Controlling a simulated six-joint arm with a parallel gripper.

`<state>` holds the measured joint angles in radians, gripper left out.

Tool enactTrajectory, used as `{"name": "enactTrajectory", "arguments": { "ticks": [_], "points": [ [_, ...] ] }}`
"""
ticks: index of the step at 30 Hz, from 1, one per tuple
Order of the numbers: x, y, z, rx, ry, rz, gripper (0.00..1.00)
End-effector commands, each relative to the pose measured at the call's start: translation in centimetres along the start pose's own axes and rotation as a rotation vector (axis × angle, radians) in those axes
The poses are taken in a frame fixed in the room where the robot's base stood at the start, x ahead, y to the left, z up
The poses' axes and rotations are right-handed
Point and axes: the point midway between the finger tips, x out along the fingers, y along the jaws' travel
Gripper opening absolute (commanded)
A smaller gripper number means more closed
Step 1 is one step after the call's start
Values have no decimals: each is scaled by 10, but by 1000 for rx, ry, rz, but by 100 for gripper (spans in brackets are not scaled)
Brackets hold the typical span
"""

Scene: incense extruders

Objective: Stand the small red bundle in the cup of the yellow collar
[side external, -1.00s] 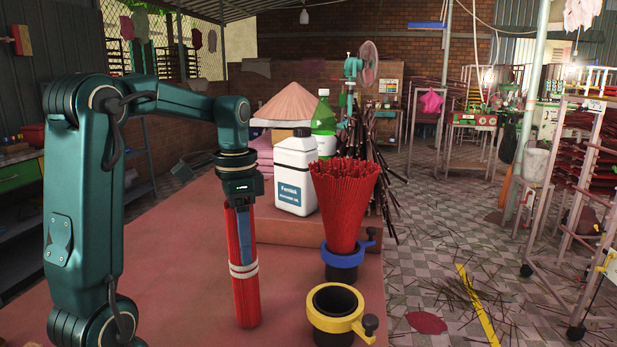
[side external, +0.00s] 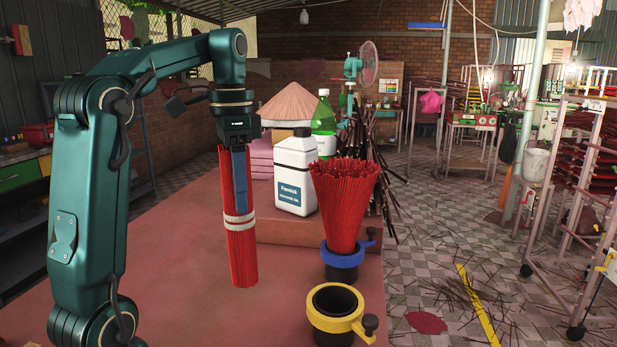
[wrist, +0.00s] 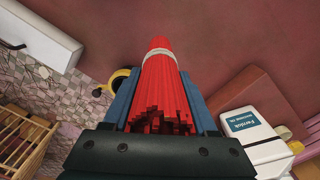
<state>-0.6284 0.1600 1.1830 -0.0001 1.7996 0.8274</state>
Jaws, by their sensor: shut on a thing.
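The small red bundle (side external: 240,250) is tied with a pale band and hangs nearly upright above the table, left of the yellow collar. My gripper (side external: 240,190) is shut on its upper part; the wrist view shows the bundle (wrist: 160,80) between the two blue fingers (wrist: 160,100). The yellow collar (side external: 337,322) stands at the table's front right with its cup open upward and empty. In the wrist view the yellow collar (wrist: 122,76) is partly hidden behind the left finger.
A blue collar (side external: 342,262) holds a large flared red bundle (side external: 344,205) behind the yellow collar. A white bottle (side external: 296,180) and a green bottle (side external: 323,125) stand behind. The table (side external: 180,290) is bare on the left; its edge lies right of the collars.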

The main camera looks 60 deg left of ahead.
Motion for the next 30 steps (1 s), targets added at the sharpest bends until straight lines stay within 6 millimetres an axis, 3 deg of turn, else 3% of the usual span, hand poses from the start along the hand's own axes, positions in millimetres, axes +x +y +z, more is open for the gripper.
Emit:
{"name": "enactTrajectory", "arguments": {
  "ticks": [16,30],
  "points": [
    [2,0,0,0,1,-1,0],
    [53,0,0,0,0,-1,0]
  ]
}}
